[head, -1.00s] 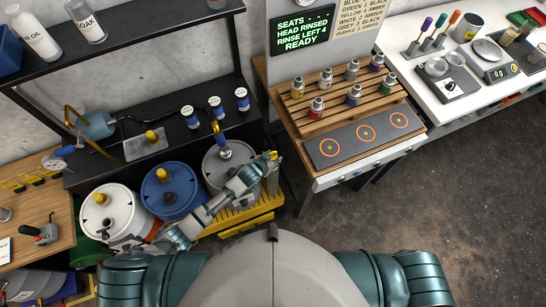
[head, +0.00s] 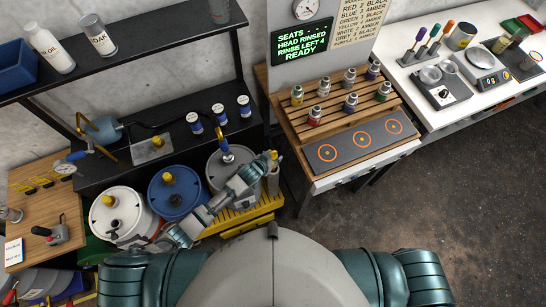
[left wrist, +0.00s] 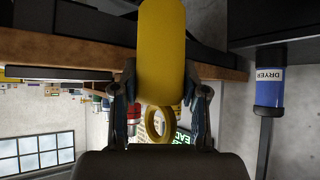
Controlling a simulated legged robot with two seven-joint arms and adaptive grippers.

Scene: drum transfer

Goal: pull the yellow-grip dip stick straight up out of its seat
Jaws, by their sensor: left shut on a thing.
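The dip stick's yellow grip (head: 274,155) shows at the tip of my left gripper (head: 268,160), just right of the grey drum in the head view. In the left wrist view, the yellow grip (left wrist: 161,50), with a yellow ring at its end, lies between the two fingers of my left gripper (left wrist: 160,112), which is shut on it. The stick below the grip and its seat are not clear; a grey upright holder (head: 272,181) shows just below the gripper. My right gripper is not in view.
A grey drum (head: 216,180), a blue drum (head: 172,205) and a white drum (head: 118,222) stand close to my left arm. A wooden rack with several small bottles and a grey mat (head: 326,153) stand to the right.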

